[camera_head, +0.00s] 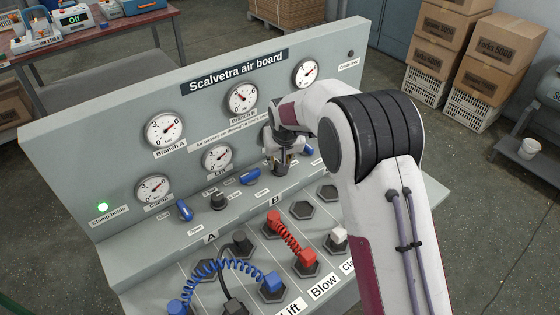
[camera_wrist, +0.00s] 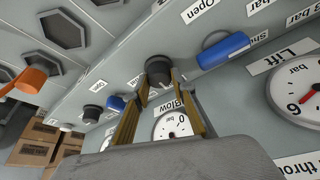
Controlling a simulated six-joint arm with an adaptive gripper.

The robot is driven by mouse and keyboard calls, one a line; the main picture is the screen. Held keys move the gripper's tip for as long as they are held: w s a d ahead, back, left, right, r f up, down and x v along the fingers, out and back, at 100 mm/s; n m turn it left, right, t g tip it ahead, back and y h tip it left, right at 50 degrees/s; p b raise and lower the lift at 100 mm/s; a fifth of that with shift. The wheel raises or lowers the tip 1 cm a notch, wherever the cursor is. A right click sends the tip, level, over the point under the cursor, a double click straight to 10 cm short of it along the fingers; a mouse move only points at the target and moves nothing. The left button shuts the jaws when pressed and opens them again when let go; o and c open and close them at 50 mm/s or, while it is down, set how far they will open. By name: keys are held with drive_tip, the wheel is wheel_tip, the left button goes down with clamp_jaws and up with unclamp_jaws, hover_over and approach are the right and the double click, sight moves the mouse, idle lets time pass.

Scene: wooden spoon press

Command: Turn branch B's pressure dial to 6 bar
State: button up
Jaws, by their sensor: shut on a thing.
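The Scalvetra air board (camera_head: 120,110) stands in front of me in the head view. Branch B's gauge (camera_head: 241,98) is at the upper middle with a red needle; its exact reading is too small to tell. My gripper (camera_head: 281,166) is at the board's lower front, right of a blue lever. In the wrist view my gripper (camera_wrist: 160,88) has its two brass-coloured fingers on either side of a black dial (camera_wrist: 158,68), shut on it. The dial is mostly hidden in the head view. The Blow gauge (camera_wrist: 174,126) shows between the fingers, partly covered.
Another black dial (camera_head: 218,200) and blue levers (camera_head: 250,177) line the same ledge. Red hose (camera_head: 287,237) and blue hose (camera_head: 235,265) loop over the sloping panel below. A green lamp (camera_head: 103,207) is lit at left. Boxes (camera_head: 505,45) stand on the floor behind.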

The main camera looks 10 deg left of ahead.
drive_tip(key=shift+m, duration=0.4)
drive_tip(key=shift+s+a+f+m+h, duration=0.1)
drive_tip(key=shift+m+h, duration=0.4)
drive_tip(key=shift+m, duration=0.6)
drive_tip(key=shift+a+m+h, duration=0.1)
drive_tip(key=shift+m+h, duration=0.4)
drive_tip(key=shift+m, duration=0.6)
drive_tip(key=shift+m+g+h, duration=0.3)
drive_tip(key=shift+m+h, duration=0.5)
drive_tip(key=shift+m, duration=1.6)
drive_tip(key=o, duration=1.1)
